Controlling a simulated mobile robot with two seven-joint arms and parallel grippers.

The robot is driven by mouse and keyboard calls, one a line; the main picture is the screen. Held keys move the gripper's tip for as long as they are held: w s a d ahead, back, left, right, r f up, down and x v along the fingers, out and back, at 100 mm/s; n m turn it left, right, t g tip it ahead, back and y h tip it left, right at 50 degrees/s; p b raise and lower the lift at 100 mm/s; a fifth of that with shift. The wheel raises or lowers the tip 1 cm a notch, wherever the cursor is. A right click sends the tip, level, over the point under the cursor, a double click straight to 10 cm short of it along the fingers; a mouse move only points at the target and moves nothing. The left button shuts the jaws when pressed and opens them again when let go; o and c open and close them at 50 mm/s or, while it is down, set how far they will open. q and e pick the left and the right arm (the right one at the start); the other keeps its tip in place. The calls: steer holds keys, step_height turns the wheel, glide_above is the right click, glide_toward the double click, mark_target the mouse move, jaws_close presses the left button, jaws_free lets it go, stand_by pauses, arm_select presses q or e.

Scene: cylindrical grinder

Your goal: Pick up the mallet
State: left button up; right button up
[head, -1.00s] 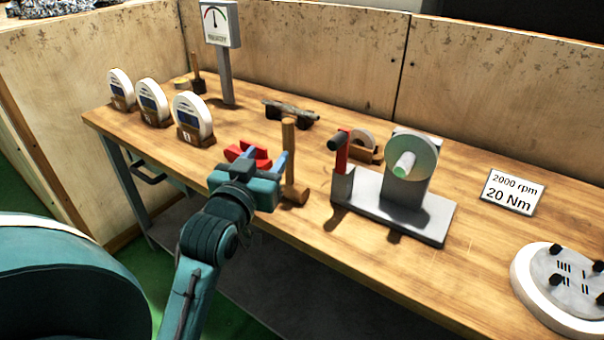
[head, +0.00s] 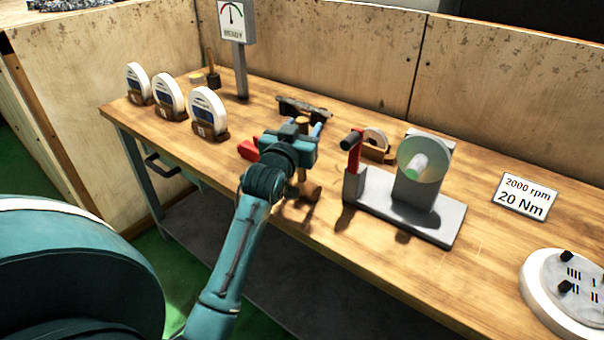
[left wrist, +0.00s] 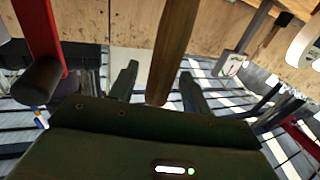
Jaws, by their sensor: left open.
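The mallet (head: 309,191) stands near the table's front edge, left of the grinder, its wooden head low on the table. In the head view my left gripper (head: 304,130) covers most of its handle. In the left wrist view the wooden handle (left wrist: 172,50) runs down from the top, its end lying between the two spread fingers of my left gripper (left wrist: 159,88). The jaws are open, with gaps visible beside the handle. My right gripper is not in view.
The grinder (head: 405,207) with a red crank (head: 354,160) stands close on the right. A red object (head: 248,150) is left of my gripper. A dark tool (head: 303,109) lies behind. Several white discs on stands (head: 208,112) are at the left.

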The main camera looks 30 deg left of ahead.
arm_select(q)
steer(key=shift+c, duration=0.6)
jaws_close()
